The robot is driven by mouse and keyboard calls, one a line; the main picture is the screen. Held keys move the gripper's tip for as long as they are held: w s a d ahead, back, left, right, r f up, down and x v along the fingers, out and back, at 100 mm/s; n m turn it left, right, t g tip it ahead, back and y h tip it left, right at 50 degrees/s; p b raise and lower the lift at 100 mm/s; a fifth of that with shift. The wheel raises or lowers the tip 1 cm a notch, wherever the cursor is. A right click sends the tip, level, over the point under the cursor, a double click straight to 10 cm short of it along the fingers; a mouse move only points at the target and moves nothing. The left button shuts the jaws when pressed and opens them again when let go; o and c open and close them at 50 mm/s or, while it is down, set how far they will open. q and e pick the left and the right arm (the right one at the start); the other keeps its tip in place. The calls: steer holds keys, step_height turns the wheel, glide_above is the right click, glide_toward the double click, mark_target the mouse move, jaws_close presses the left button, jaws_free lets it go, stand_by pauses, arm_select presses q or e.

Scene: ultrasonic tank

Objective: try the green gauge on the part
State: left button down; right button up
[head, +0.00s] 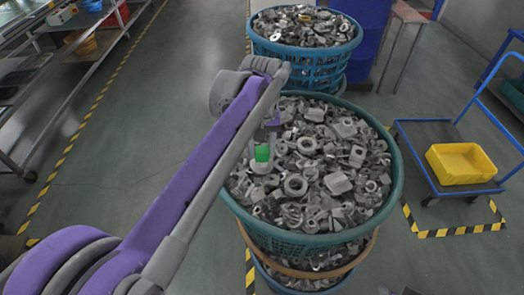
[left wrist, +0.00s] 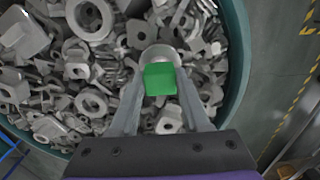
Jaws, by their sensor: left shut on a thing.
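The green gauge (head: 263,153) shows as a green block over the near basket. In the left wrist view the green gauge (left wrist: 160,79) sits between the fingers of my left gripper (left wrist: 161,82), which is shut on it. My left gripper (head: 266,140) hangs from the arm's end above the heap. Just beyond the green block is a grey rounded part (left wrist: 160,54); in the head view a grey rounded part (head: 261,167) shows right below the green. I cannot tell whether the gauge touches it or enters it. My right gripper is not in view.
The near teal basket (head: 397,190) is full of loose grey metal parts. A second blue basket (head: 305,70) of parts stands behind it. A blue trolley (head: 425,140) with a yellow bin (head: 461,163) stands at right. Shelving (head: 75,55) is at left. The floor between is clear.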

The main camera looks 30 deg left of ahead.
arm_select(q)
steer(key=shift+r, duration=0.1)
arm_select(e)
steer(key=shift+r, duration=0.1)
arm_select(q)
steer(key=shift+r+p, duration=1.2)
steer(key=shift+r, duration=1.05)
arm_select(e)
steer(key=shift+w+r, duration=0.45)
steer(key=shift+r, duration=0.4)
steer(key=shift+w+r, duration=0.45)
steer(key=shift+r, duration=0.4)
arm_select(q)
steer(key=shift+r, duration=0.55)
steer(key=shift+w+r+p, duration=0.1)
steer(key=shift+r+p, duration=0.8)
steer(key=shift+r, duration=0.55)
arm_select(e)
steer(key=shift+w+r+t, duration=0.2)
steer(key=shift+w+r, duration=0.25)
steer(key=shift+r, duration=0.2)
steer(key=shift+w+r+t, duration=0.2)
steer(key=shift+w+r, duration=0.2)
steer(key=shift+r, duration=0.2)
arm_select(q)
steer(key=shift+s+f, duration=0.1)
steer(key=shift+s, duration=0.15)
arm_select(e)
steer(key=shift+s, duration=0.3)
